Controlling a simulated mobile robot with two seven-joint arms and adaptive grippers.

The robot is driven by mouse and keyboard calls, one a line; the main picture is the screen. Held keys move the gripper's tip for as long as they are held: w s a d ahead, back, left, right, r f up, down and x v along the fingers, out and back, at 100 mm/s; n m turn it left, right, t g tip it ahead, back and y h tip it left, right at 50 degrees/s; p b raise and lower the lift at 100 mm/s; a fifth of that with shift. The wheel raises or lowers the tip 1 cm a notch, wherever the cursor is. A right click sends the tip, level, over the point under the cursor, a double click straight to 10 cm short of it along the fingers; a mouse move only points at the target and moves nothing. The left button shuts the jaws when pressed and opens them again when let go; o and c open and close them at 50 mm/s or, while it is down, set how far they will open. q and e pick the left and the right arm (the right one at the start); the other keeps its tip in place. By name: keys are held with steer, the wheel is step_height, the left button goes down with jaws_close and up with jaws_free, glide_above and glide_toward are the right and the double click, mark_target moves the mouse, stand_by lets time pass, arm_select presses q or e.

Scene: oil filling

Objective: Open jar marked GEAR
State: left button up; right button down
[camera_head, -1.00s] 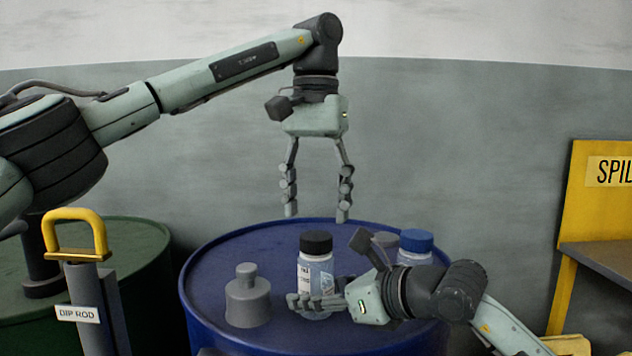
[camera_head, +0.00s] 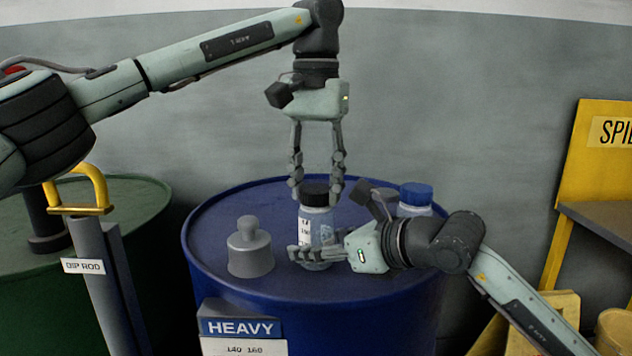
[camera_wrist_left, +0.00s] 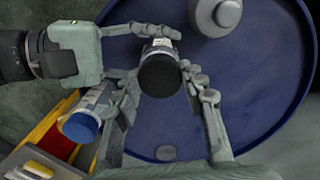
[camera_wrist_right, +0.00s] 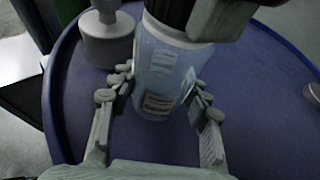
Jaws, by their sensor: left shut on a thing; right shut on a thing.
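A clear blue-tinted jar with a black lid (camera_head: 315,194) stands upright on a blue drum. Its label (camera_head: 304,232) is too small to read, so I cannot tell whether it says GEAR. My left gripper (camera_head: 317,196) points down from above and is shut on the black lid, which also shows in the left wrist view (camera_wrist_left: 159,76). My right gripper (camera_head: 310,254) comes from the right, low down, and is shut on the jar's body, seen close up in the right wrist view (camera_wrist_right: 160,75).
A second jar with a blue lid (camera_head: 415,194) stands at the right, partly behind my right arm. The drum top (camera_head: 225,212) is otherwise mostly clear. A yellow-handled dip rod holder (camera_head: 88,250) stands at the left.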

arm_select(q)
steer(key=shift+c, duration=1.4)
steer(key=n, duration=2.1)
steer(key=shift+r+n, duration=0.1)
steer(key=shift+n, duration=0.3)
steer(key=n, duration=1.4)
steer(key=shift+n, duration=0.3)
steer(key=n, duration=0.4)
steer(key=shift+n, duration=0.4)
steer(key=n, duration=0.7)
steer(key=shift+r, duration=0.1)
steer(key=n, duration=0.6)
steer(key=shift+r, duration=1.1)
